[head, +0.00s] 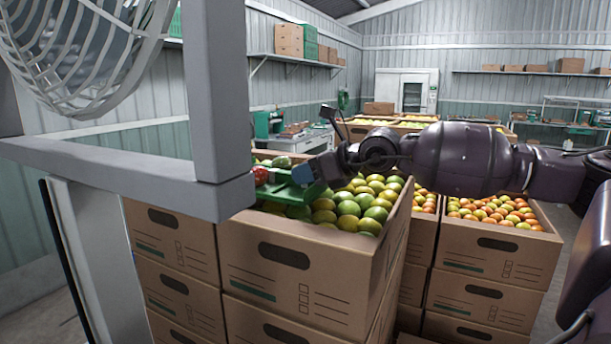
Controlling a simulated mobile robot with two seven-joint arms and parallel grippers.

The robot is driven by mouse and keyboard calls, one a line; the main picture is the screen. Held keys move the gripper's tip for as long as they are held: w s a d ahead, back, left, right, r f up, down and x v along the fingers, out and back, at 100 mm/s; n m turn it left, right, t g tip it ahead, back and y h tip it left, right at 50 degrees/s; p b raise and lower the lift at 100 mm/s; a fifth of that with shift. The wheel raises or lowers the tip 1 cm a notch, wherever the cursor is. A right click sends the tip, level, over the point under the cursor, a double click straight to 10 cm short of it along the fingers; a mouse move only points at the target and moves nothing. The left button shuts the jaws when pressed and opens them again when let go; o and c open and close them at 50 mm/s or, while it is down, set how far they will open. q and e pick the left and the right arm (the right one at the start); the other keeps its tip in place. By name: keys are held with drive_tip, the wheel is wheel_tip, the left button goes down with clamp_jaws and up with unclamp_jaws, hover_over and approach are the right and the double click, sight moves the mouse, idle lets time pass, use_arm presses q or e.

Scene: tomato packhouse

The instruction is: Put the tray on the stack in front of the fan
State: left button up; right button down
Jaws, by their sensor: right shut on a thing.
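A green tray (292,194) shows above the front stack of cardboard boxes (300,262), whose top box is filled with green and yellow fruit. The tray's left part is hidden behind a grey post. A red tomato (261,176) shows at the tray beside the post. My right gripper (312,172) reaches in from the right and is shut on the tray's right edge. I cannot tell whether the tray touches the fruit under it. The fan (80,50), with a grey wire cage, is at the upper left. My left gripper is not in view.
The grey fan frame (110,165) with its upright post (216,100) stands close in front, left of the tray. More box stacks stand to the right, one with orange fruit (490,250). A work bench (306,140) and wall shelves lie farther back.

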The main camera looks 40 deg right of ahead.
drive_tip(key=shift+f, duration=0.45)
drive_tip(key=shift+f, duration=0.15)
drive_tip(key=c, duration=1.3)
unclamp_jaws()
drive_tip(key=shift+o, duration=1.4)
drive_tip(key=shift+r, duration=0.2)
